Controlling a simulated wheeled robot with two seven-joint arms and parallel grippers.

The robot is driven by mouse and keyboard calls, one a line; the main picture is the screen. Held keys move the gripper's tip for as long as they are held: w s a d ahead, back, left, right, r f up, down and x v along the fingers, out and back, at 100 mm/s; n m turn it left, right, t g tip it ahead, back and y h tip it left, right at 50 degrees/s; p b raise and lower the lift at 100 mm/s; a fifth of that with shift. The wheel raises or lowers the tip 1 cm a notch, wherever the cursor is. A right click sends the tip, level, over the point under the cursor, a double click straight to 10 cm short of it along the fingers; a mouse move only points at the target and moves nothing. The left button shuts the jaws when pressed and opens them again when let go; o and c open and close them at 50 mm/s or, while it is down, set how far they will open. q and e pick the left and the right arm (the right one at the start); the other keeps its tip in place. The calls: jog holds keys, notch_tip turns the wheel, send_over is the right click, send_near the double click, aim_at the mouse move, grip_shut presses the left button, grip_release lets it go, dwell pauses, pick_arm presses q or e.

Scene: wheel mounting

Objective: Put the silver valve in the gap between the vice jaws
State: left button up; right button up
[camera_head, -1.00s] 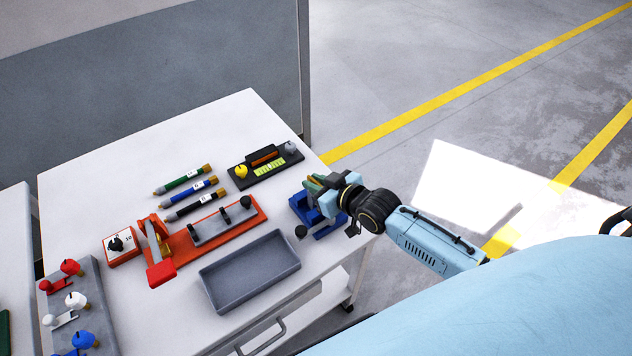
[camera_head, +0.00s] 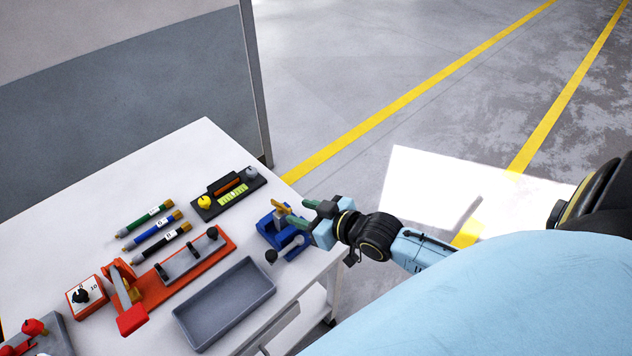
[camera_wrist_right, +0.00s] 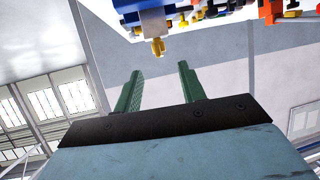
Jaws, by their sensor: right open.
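The blue vice (camera_head: 270,238) stands at the table's right edge; it also shows at the top of the right wrist view (camera_wrist_right: 130,8). A pale silver piece with a brass end, apparently the silver valve (camera_wrist_right: 158,46), is at the vice in the wrist view. Its brass end (camera_head: 280,207) shows above the vice in the head view. How it sits between the jaws is hard to tell. My right gripper (camera_head: 299,212) is open, its green fingers just right of the brass end. In the wrist view the gap between the fingertips (camera_wrist_right: 160,68) is empty. My left gripper is out of view.
A grey tray (camera_head: 183,333) lies left of the vice. Behind it are a red fixture (camera_head: 158,295), several marker-like tools (camera_head: 160,245) and a black block with yellow and silver knobs (camera_head: 204,212). A rack with a red-handled valve (camera_head: 33,327) is at lower left.

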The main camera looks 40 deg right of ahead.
jog(key=shift+v, duration=1.9)
